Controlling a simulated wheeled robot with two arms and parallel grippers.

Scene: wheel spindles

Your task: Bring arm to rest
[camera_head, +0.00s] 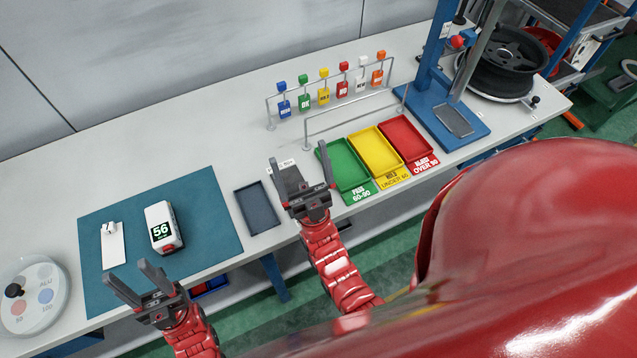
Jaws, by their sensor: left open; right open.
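My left gripper (139,284) is open and empty above the front edge of the teal mat (208,210), its fingers pointing up in the picture. My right gripper (300,172) is open over the table, between the dark grey tray (258,209) and the green tray (343,166). A dark flat piece shows between or behind its fingers; I cannot tell whether it is touched. On the mat stand a white device (163,227) reading 56 and a white card (113,247) with a small clip-like top.
Yellow (376,151) and red (407,141) trays stand beside the green one. Behind them is a rail with several coloured tags (323,95). A blue stand (445,120) and a black wheel (505,62) are at the back right. A round dial (33,296) lies at far left.

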